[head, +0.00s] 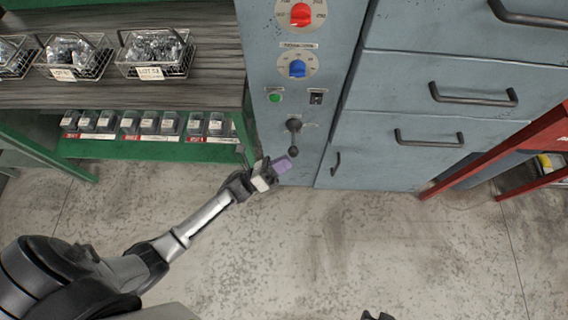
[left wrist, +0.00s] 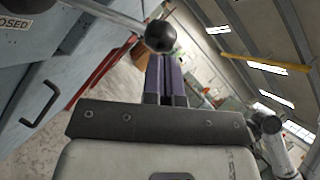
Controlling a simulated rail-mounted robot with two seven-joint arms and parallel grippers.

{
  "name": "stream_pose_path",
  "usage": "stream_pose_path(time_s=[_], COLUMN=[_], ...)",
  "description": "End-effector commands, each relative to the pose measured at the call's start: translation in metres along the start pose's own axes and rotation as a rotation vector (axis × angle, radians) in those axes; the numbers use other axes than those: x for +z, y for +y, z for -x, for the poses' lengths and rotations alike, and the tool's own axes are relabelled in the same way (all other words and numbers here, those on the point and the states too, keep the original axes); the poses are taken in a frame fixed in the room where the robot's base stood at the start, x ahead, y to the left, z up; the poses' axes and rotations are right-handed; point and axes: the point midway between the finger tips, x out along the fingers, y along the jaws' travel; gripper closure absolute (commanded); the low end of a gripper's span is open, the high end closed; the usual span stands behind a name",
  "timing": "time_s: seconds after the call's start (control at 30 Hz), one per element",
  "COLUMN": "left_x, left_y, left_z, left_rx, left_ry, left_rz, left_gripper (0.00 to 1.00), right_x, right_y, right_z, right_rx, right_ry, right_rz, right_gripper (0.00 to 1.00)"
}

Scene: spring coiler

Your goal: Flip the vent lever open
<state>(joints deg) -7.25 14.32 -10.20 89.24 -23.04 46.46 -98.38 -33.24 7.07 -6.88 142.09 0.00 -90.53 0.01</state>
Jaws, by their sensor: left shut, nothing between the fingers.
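The vent lever, a metal rod with a black ball knob (left wrist: 160,36), shows in the left wrist view. The rod runs from the upper left to the knob. In the head view dark round parts of the lever (head: 293,125) show on the grey panel, low down. My left gripper (head: 284,164), with purple fingers, is just below them. In the left wrist view its fingers (left wrist: 165,78) are shut together, empty, with their tips close to the knob. I cannot tell whether they touch it. A label (left wrist: 14,22) near the rod reads "OSED", its start cut off.
Above the lever are a green button (head: 274,97), a small black switch (head: 316,97), a blue dial (head: 297,68) and a red dial (head: 300,14). Grey drawers with handles (head: 430,138) stand to the right. A green bench with wire baskets (head: 155,55) is at left. The floor is open.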

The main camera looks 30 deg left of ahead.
Motion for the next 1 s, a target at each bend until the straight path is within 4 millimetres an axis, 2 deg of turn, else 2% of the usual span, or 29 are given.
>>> stream_pose_path(time_s=[0.03,0.17,0.4,0.6,0.8,1.0], left_x=[-0.010,-0.028,-0.023,-0.023,-0.023,-0.023], left_y=[0.004,0.009,0.007,0.008,0.009,0.009], left_z=[0.008,0.023,0.069,0.099,0.116,0.120], left_rx=[0.002,-0.002,0.001,0.001,-0.001,-0.002], left_ry=[0.002,0.005,0.008,0.009,0.008,0.008], left_rz=[0.003,0.008,0.008,0.007,0.007,0.007], left_gripper=[1.00,1.00,1.00,1.00,1.00,1.00], right_x=[0.003,0.008,0.006,0.005,0.005,0.005], right_y=[0.000,0.000,0.000,-0.001,-0.002,-0.002], right_z=[-0.009,-0.026,-0.017,-0.017,-0.017,-0.017], right_rx=[0.001,0.002,0.002,-0.002,-0.004,-0.004], right_ry=[0.000,0.000,-0.002,0.001,0.002,0.002], right_rz=[0.001,0.002,0.002,-0.002,-0.006,-0.006], right_gripper=[0.57,0.57,0.57,0.57,0.57,0.57])
